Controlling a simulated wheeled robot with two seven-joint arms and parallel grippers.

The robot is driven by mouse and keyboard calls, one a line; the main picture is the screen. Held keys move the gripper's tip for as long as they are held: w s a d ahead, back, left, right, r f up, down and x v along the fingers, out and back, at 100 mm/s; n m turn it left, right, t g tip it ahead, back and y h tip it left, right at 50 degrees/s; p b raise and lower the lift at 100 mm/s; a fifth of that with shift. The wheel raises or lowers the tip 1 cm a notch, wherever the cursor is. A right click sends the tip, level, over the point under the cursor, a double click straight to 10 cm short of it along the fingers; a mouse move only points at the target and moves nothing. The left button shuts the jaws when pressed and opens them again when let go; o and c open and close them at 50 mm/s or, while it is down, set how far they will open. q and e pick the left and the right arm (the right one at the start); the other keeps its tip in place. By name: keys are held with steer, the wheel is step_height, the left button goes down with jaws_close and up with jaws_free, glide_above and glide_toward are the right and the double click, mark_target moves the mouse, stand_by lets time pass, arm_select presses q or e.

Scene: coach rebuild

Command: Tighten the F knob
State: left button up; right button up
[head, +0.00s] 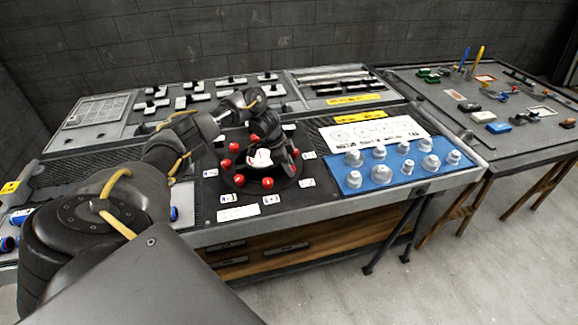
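A round dark fixture (240,183) on the console carries a ring of several red knobs, with a white part (260,158) at its middle. Small white labels stand around the ring, but their letters are too small to read, so I cannot tell which knob is F. My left arm reaches in from the left. My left gripper (281,152) points down over the back right of the ring, close to the white part. The gripper hides some of the ring, and I cannot tell whether its fingers touch or hold anything. My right gripper is out of view.
A blue tray (345,188) with several white-grey knobs lies right of the ring. A white printed sheet (365,133) lies behind it. Switch panels fill the back of the console. A second table (510,142) with small parts stands at right, with bare floor in front.

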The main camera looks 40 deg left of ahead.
arm_select(q)
steer(key=c, duration=0.4)
steer(key=shift+m+b, duration=0.3)
steer(key=shift+m, duration=0.6)
steer(key=o, duration=0.9)
steer(key=shift+o, duration=0.2)
steer(key=shift+a+r+h, duration=0.1)
steer(key=shift+h, duration=0.2)
